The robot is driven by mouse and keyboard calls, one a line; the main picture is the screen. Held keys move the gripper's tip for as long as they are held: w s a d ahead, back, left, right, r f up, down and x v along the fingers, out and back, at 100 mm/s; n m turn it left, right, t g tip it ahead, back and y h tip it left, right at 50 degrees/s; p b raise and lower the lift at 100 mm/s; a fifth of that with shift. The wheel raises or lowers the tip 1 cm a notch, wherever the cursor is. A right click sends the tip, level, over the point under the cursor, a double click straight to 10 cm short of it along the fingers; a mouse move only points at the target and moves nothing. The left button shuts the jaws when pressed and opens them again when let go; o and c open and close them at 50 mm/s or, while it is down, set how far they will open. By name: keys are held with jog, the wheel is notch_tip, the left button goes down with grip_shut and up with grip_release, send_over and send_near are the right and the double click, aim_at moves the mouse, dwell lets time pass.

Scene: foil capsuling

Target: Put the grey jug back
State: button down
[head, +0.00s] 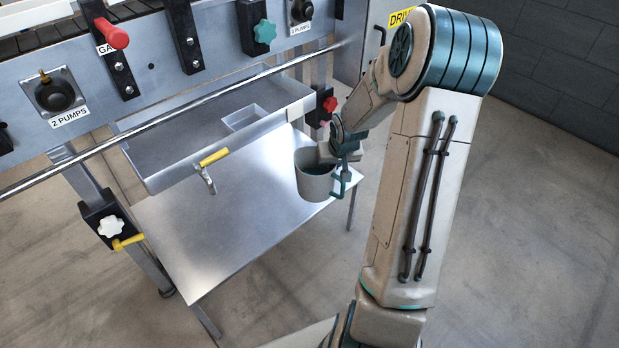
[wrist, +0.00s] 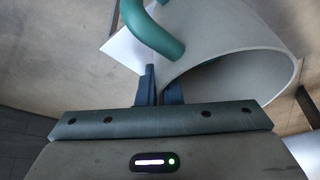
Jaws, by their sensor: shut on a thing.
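The grey jug (head: 314,182) shows near the middle of the head view, over the right part of the steel table. It looks upright, with a dark teal inside and a teal handle. My gripper (head: 345,172) is at the jug's right side, by the handle. In the wrist view the jug's grey wall and open rim (wrist: 232,50) fill the upper right, and the teal handle (wrist: 152,32) curves at the top. My gripper's fingers (wrist: 160,85) are close together at the jug's rim, shut on the jug. I cannot tell whether the jug's base touches the table.
The low steel table (head: 215,235) is otherwise bare. Above it hangs a steel tray (head: 185,140) with a yellow-handled tap (head: 213,158). A machine panel (head: 150,65) with knobs and a long rail stands behind. Open concrete floor lies to the right.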

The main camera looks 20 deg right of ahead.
jog(key=s+d+m+p, duration=0.1)
jog(key=d+p, duration=0.1)
jog(key=d, duration=0.5)
jog(key=shift+w+a+f+b, duration=0.8)
jog(key=shift+w+f+b, duration=0.35)
jog(key=shift+w+f, duration=0.55)
jog(key=shift+w+a+f+b, duration=0.8)
jog(key=shift+w+f+b, duration=0.4)
jog(key=shift+w+f, duration=0.5)
jog(key=shift+w+a+f+b, duration=0.8)
jog(key=shift+w+f+b, duration=0.35)
jog(key=shift+w+f, duration=0.5)
jog(key=shift+s+f, duration=0.1)
jog(key=shift+f, duration=0.15)
jog(key=c, duration=1.6)
grip_release()
